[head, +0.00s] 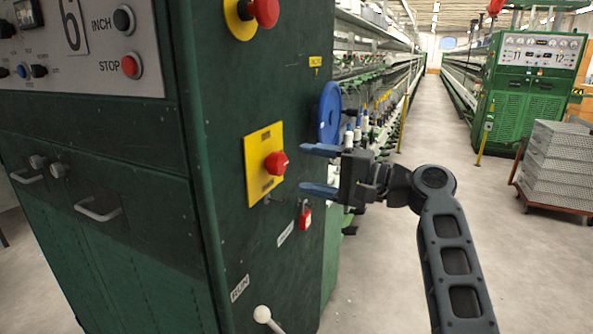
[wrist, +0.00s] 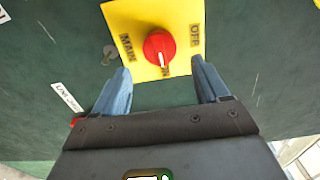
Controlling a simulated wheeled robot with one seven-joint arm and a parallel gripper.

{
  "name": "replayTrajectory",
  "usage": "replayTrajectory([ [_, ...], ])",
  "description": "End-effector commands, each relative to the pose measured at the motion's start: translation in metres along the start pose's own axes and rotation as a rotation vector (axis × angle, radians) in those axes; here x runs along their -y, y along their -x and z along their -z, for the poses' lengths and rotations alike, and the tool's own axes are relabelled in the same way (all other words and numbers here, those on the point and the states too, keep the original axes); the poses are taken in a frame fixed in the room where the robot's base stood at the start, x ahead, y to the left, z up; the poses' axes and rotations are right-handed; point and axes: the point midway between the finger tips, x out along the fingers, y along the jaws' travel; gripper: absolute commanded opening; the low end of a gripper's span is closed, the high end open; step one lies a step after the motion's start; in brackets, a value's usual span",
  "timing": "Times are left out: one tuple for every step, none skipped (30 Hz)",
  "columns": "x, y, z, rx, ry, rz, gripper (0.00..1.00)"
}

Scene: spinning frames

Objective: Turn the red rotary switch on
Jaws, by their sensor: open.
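The red rotary switch (head: 276,163) sits on a yellow plate (head: 258,186) on the side of the green machine cabinet. In the wrist view the red switch (wrist: 159,47) is a round knob with a pale pointer mark, on the yellow plate (wrist: 190,12) with the words MAIN and OFF. My gripper (head: 319,170) is open and empty, with its blue fingers pointing at the plate. In the wrist view its fingertips (wrist: 160,72) lie on either side of the knob and slightly below it in the picture. Contact with the knob is not visible.
A red emergency button (head: 262,12) is above the switch. A red padlock (head: 305,217) hangs below it, and a white-knobbed lever (head: 262,314) is lower down. A blue wheel (head: 329,113) is beyond the plate.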

Motion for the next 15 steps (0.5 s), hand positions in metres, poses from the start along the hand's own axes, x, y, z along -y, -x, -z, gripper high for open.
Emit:
replayTrajectory([
  [-0.002, 0.008, 0.001, -0.002, 0.000, 0.001, 0.74],
  [-0.002, 0.012, 0.001, -0.002, 0.000, 0.000, 0.74],
  [-0.002, 0.016, 0.001, -0.002, 0.000, 0.000, 0.74],
  [-0.002, 0.019, 0.001, -0.002, 0.000, 0.000, 0.74],
  [-0.002, 0.021, 0.001, -0.002, 0.000, 0.000, 0.74],
  [-0.001, 0.023, 0.000, -0.001, 0.000, 0.000, 0.74],
  [-0.001, 0.025, 0.000, -0.001, 0.000, 0.000, 0.74],
  [-0.001, 0.025, 0.000, -0.001, 0.000, 0.000, 0.74],
  [-0.001, 0.026, 0.000, 0.000, -0.001, -0.001, 0.74],
  [-0.001, 0.027, 0.000, 0.000, -0.001, -0.001, 0.74],
  [0.000, 0.027, 0.000, 0.000, -0.001, -0.001, 0.74],
  [0.000, 0.027, 0.000, 0.000, -0.001, -0.001, 0.74],
  [0.000, 0.027, 0.000, 0.000, -0.001, -0.001, 0.74],
  [0.000, 0.026, 0.000, 0.000, -0.001, -0.001, 0.74],
  [0.000, 0.026, 0.000, 0.000, -0.001, -0.001, 0.74],
])
